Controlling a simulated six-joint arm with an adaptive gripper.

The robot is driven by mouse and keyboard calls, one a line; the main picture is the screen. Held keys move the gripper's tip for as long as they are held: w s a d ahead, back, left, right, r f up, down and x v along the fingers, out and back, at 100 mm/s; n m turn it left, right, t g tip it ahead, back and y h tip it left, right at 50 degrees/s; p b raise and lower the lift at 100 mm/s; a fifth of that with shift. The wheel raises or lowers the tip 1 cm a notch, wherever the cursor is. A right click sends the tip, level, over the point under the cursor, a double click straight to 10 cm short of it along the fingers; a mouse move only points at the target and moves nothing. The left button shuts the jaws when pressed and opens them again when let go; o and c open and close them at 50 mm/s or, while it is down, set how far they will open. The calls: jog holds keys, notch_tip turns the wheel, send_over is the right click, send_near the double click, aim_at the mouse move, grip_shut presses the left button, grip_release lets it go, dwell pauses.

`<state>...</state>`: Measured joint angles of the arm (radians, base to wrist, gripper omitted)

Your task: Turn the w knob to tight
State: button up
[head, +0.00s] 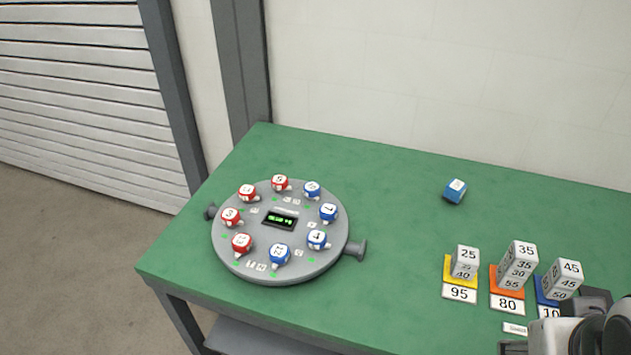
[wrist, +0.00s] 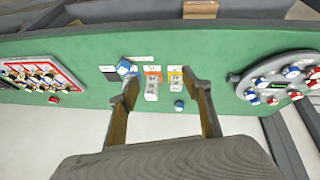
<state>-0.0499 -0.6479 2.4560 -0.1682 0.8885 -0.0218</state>
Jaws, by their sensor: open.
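A round grey plate (head: 290,268) with red and blue knobs around its rim lies on the green table. The knobs include a lower-left red knob (head: 241,244), a lower blue knob (head: 279,253) and a right blue knob (head: 318,239). Their markings are too small to tell which one is w. A small lit display (head: 281,219) sits at the plate's middle. The plate also shows at the right of the wrist view (wrist: 242,84), apart from my gripper. My gripper (wrist: 165,88) is open, its two fingers spread with nothing held between them.
Numbered white blocks (head: 517,265) stand on coloured cards at the table's right. A loose blue cube (head: 455,191) lies behind them. In the wrist view, a tray (wrist: 66,72) of several pieces is at the left. The green table (head: 390,230) is clear between plate and blocks.

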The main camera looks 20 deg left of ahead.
jog(key=w+d+r+n+t+h, duration=0.1)
jog(key=w+n+h, duration=0.1)
jog(key=w+n, duration=0.45)
jog(key=w+d+r+n+h, duration=0.1)
jog(key=w+d+n+h, duration=0.15)
jog(key=w, duration=0.75)
jog(key=w+a+n+t, duration=0.2)
jog(key=w+a+n, duration=0.3)
jog(key=w, duration=0.3)
jog(key=n+t+y, duration=0.6)
jog(key=n, duration=1.2)
send_over(312, 191)
jog(key=s+d, duration=0.3)
jog(key=d, duration=0.9)
notch_tip(312, 191, down, 12)
jog(key=a+f+n+y, duration=0.1)
jog(key=a+f+n, duration=0.1)
jog(key=a, duration=0.1)
jog(key=s+a+f+n+g+y, duration=0.1)
jog(key=a+f, duration=0.2)
jog(key=a, duration=0.1)
jog(key=s+a+f+n+y, duration=0.1)
jog(key=a+f+n+y, duration=0.1)
jog(key=a, duration=0.1)
jog(key=shift+s+a+f+n, duration=0.1)
jog(key=shift+a+f+n, duration=0.2)
jog(key=shift+a, duration=0.05)
